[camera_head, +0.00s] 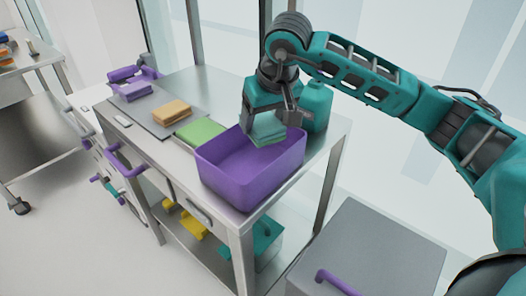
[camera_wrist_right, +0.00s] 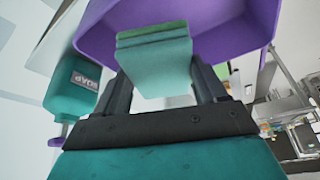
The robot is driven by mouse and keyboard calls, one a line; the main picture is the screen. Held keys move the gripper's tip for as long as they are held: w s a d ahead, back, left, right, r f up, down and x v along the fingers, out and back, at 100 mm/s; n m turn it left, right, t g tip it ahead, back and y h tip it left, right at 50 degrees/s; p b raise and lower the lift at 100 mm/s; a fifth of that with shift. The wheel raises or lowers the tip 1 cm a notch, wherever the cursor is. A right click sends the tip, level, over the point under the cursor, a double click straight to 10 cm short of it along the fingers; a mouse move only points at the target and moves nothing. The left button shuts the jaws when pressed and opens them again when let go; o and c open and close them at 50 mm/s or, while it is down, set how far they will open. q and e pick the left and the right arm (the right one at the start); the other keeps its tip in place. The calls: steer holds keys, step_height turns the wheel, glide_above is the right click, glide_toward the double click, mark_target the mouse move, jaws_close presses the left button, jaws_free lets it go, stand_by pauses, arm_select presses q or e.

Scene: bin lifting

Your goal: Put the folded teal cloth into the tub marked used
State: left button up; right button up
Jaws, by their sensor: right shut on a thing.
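The folded teal cloth (camera_head: 268,130) is held in my right gripper (camera_head: 290,122), over the purple tub (camera_head: 250,180). The right wrist view shows the cloth (camera_wrist_right: 155,60) pinched between the two fingers of the right gripper (camera_wrist_right: 160,85), with the tub (camera_wrist_right: 230,25) beyond it. The cloth is near the tub's back rim; whether it touches the rim I cannot tell. The visible part of the tub's inside is empty. No marking on the tub can be read. My left gripper is not in view.
A teal soap container (camera_wrist_right: 88,82) stands behind the tub. A grey cabinet (camera_head: 375,245) stands at the front right.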

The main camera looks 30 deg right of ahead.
step_height(320, 180, down, 4)
steer(key=shift+f, duration=0.1)
step_height(320, 180, down, 4)
steer(key=shift+r, duration=0.15)
steer(key=shift+f, duration=0.35)
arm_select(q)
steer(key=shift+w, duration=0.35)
arm_select(e)
steer(key=o, duration=0.7)
steer(key=shift+f+b, duration=0.15)
steer(key=shift+b, duration=0.2)
steer(key=shift+c, duration=0.2)
steer(key=o, duration=0.4)
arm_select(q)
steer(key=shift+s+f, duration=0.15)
arm_select(e)
steer(key=shift+o, duration=0.3)
